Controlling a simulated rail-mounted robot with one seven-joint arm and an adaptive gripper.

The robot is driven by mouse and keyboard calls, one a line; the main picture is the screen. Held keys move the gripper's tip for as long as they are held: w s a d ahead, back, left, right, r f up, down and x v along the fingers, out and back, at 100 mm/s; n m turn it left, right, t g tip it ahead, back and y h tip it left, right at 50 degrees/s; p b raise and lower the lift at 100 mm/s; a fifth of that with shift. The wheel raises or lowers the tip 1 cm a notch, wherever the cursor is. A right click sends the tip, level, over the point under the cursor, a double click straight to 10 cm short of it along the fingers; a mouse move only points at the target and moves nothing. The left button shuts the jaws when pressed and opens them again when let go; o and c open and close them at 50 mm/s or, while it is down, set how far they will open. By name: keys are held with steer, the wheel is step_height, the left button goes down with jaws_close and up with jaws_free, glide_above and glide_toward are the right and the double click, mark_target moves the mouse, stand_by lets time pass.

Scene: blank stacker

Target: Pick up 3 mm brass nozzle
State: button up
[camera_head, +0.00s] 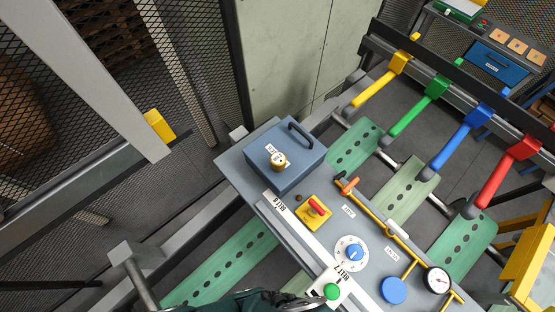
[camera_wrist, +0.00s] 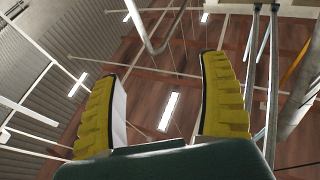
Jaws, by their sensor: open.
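A small brass-coloured round piece (camera_head: 278,162), which looks like the nozzle, sits on the lid of the blue-grey box (camera_head: 298,178) in the head view. A white label lies against it, its text too small to read surely. My gripper (camera_wrist: 157,68) shows in the wrist view with its two yellow ribbed fingers spread wide and nothing between them. It faces the ceiling lights and roof beams, away from the box. In the head view, only a dark green part of my arm shows at the bottom edge, below the console and apart from the brass piece.
The box has a dark raised handle (camera_head: 301,134) behind the brass piece. On the grey console are a red-and-yellow switch (camera_head: 315,209), a blue dial (camera_head: 354,252), a green button (camera_head: 332,291), a yellow pipe and a gauge (camera_head: 437,280). Coloured levers stand at the right.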

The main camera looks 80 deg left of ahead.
steer(key=m+g+y+b, duration=0.75)
steer(key=m+g, duration=0.35)
steer(key=m, duration=1.8)
glide_toward(273, 165)
steer(key=x, duration=0.7)
steer(key=shift+d+p, duration=0.1)
steer(key=shift+p, duration=0.25)
steer(key=x, duration=0.5)
steer(key=shift+w+a+f, duration=0.2)
steer(key=shift+a+f, duration=0.05)
